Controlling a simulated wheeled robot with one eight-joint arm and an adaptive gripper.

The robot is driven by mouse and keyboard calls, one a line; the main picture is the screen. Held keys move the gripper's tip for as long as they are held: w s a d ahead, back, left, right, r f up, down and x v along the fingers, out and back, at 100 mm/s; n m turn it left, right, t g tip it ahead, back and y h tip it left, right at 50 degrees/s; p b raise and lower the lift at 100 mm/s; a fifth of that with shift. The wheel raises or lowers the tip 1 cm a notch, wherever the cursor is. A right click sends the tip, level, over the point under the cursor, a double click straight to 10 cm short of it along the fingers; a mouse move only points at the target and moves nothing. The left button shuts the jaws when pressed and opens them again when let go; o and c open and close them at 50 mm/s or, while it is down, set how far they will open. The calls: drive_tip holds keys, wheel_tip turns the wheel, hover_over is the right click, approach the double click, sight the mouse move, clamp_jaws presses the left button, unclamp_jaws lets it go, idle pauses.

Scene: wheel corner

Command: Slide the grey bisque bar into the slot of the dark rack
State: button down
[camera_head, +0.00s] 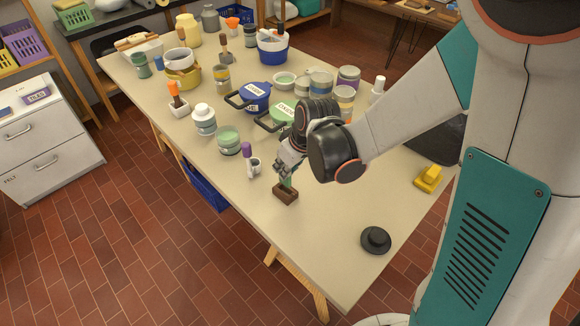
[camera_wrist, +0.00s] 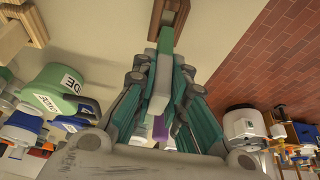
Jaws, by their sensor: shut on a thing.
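My gripper (camera_head: 287,172) is shut on a bar (camera_wrist: 162,92), which shows pale grey between the fingers and green at its far end. In the head view only a small green part of the bar (camera_head: 287,183) shows below my fingers. The dark brown rack (camera_head: 285,196) stands on the table directly below my gripper; it also shows at the top of the wrist view (camera_wrist: 184,12). The green end of the bar is at the rack's top opening. How deep it sits in the slot, if at all, I cannot tell.
A small cup with a purple-topped item (camera_head: 248,158) stands close left of the rack. A green-lidded jar (camera_head: 229,141) and several pots crowd the table behind. A black round knob-like object (camera_head: 376,240) and a yellow block (camera_head: 429,178) lie to the right. The near table edge is close.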

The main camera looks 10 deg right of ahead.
idle(0.3)
drive_tip(key=shift+f+b, duration=1.05)
drive_tip(key=shift+f+b, duration=1.8)
drive_tip(key=shift+f, duration=0.2)
drive_tip(key=c, duration=1.5)
unclamp_jaws()
drive_tip(key=shift+c, duration=0.2)
drive_tip(key=shift+r, duration=0.15)
drive_tip(key=v, duration=1.1)
drive_tip(key=shift+s+r, duration=0.2)
drive_tip(key=shift+r, duration=0.15)
